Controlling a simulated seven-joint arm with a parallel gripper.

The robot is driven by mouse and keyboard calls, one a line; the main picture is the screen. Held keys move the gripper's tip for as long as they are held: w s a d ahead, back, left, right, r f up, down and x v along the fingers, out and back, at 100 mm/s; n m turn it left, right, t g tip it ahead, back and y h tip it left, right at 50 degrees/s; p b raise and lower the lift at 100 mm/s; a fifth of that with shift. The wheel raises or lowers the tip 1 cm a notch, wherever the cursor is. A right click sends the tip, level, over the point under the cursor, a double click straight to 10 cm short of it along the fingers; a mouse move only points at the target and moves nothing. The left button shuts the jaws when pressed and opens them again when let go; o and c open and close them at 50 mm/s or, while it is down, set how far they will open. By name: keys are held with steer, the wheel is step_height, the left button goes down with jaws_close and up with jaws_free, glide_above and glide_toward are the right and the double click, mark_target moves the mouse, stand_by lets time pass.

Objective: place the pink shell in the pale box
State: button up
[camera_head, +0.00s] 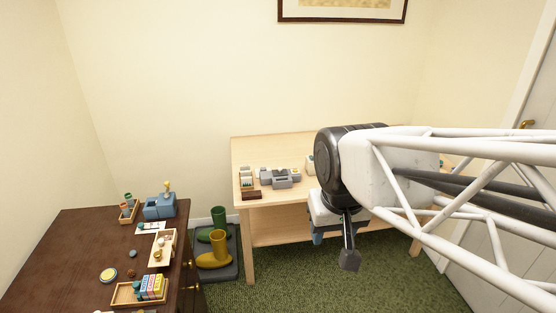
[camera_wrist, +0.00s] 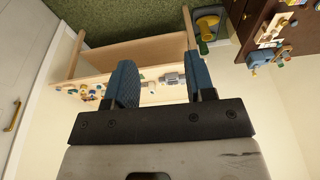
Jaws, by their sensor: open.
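My gripper (camera_head: 335,242) hangs in the air in front of the light wooden table in the head view. In the wrist view its two blue fingers (camera_wrist: 160,62) stand apart with nothing held between them. I cannot pick out a pink shell in either view; small items are too tiny to tell, and my arm hides part of the table top. A pale wooden box (camera_head: 154,262) with small whitish and brown things in it sits on the dark cabinet at left, well away from my gripper. I cannot tell whether it is the pale box meant.
The dark cabinet (camera_head: 70,255) also carries a tray of coloured blocks (camera_head: 150,287), a blue container (camera_head: 160,207) and small loose items. The light table (camera_head: 265,150) holds grey objects (camera_head: 280,177). Boots (camera_head: 214,255) stand on a dark mat between them. Green carpet (camera_head: 300,280) is open in front.

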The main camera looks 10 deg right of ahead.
steer(key=s, duration=0.1)
steer(key=s+d, duration=0.1)
steer(key=s, duration=0.1)
steer(key=s+f, duration=0.1)
steer(key=shift+s+d, duration=0.2)
stand_by(1.2)
